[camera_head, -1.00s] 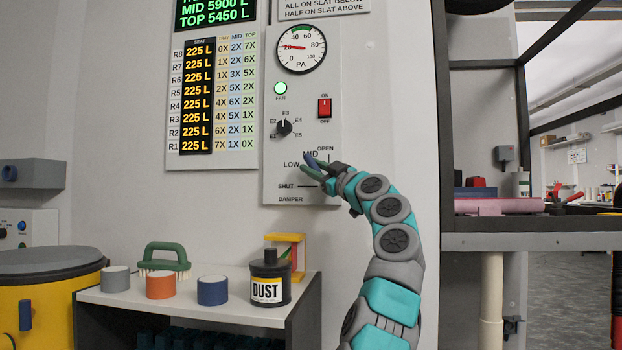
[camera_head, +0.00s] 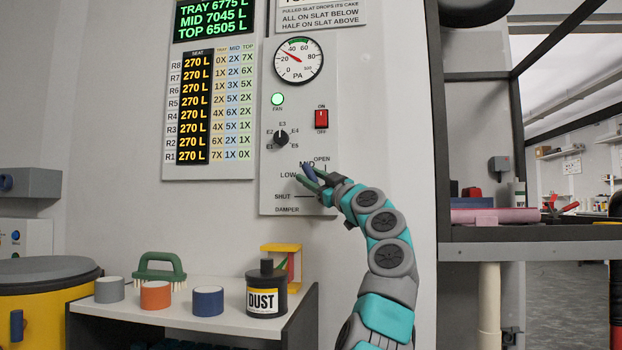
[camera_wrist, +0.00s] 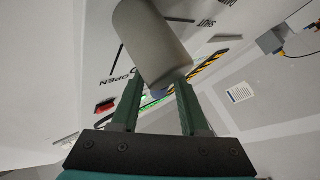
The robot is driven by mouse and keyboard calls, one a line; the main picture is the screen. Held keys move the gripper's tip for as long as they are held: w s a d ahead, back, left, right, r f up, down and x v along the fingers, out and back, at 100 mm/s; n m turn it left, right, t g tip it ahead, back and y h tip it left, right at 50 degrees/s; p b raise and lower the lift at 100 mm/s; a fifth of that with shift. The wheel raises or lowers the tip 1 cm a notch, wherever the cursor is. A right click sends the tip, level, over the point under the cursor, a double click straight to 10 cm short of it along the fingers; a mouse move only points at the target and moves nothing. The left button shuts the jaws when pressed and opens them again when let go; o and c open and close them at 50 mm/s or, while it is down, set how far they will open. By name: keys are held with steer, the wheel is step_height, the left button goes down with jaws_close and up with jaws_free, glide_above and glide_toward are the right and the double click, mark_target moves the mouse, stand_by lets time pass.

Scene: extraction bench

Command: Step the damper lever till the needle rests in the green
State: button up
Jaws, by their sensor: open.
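The round PA gauge (camera_head: 298,62) is at the top of the wall panel. Its red needle points up and left, between 20 and 40, short of the green arc at the top of the dial. My gripper (camera_head: 311,178) is at the damper scale, near the MID and LOW marks, and covers part of it. In the wrist view my green fingers (camera_wrist: 159,88) are apart, with a grey cylinder (camera_wrist: 152,42), apparently the damper lever's grip, between and beyond their tips. Whether they touch it is unclear. The lever's base is hidden.
The panel also holds a lit green FAN lamp (camera_head: 278,99), a red switch (camera_head: 321,119) and a selector knob (camera_head: 281,138). Below, a low shelf (camera_head: 180,318) carries a DUST bottle (camera_head: 267,292), a green brush (camera_head: 159,268) and coloured rolls. A dark-framed bench (camera_head: 540,238) stands right.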

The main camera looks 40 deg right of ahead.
mark_target(316, 179)
steer(key=shift+b+v, duration=1.3)
steer(key=shift+v, duration=2.6)
